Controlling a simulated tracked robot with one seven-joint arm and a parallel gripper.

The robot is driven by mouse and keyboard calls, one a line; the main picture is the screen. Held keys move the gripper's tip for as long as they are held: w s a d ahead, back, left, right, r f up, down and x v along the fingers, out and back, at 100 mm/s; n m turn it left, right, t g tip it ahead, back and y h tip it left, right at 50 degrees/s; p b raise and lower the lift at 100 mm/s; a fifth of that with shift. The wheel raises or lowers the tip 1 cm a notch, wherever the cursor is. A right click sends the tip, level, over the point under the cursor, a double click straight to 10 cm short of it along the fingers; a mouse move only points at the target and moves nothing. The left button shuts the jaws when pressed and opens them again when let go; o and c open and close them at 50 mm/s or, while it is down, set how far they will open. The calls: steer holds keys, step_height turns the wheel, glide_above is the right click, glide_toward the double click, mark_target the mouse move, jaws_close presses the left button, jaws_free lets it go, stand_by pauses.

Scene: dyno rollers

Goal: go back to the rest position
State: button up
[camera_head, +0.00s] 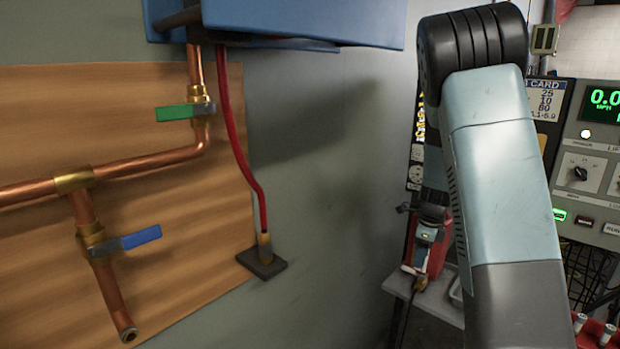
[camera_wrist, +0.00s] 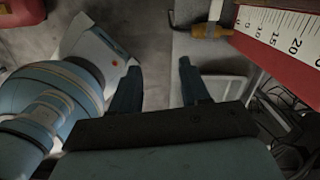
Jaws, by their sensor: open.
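In the wrist view my gripper (camera_wrist: 160,88) is open, its two dark fingers apart with nothing between them. Beyond the fingers is a grey surface, out of focus. In the head view my light-blue arm rises on the right side of the picture and bends at a black joint at the top. The gripper itself cannot be made out in the head view. Part of my own blue and white body shows at the left of the wrist view.
A wooden panel (camera_head: 60,240) at left carries copper pipes (camera_head: 135,166) with a green valve handle (camera_head: 178,112) and a blue one (camera_head: 140,237). A red hose (camera_head: 240,150) hangs beside it. An instrument console (camera_head: 592,180) stands right. A red gauge with a white scale (camera_wrist: 283,30) is near the gripper.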

steer(key=s+a+r+n+t+y, duration=0.1)
steer(key=s+a+r+n, duration=0.2)
steer(key=s+r+n, duration=0.45)
steer(key=s+a+r+n+t, duration=0.15)
steer(key=s+r+n, duration=0.3)
steer(key=r, duration=0.55)
steer(key=s+a+r+n+t, duration=0.1)
steer(key=s+r+n, duration=0.3)
steer(key=s, duration=0.5)
steer(key=s+a+r+n+t+h, duration=0.1)
steer(key=s+a+r+n, duration=0.2)
steer(key=s+n, duration=0.5)
steer(key=shift+s+r+t+h, duration=0.3)
steer(key=shift+s+r+t, duration=0.05)
steer(key=shift+s, duration=0.8)
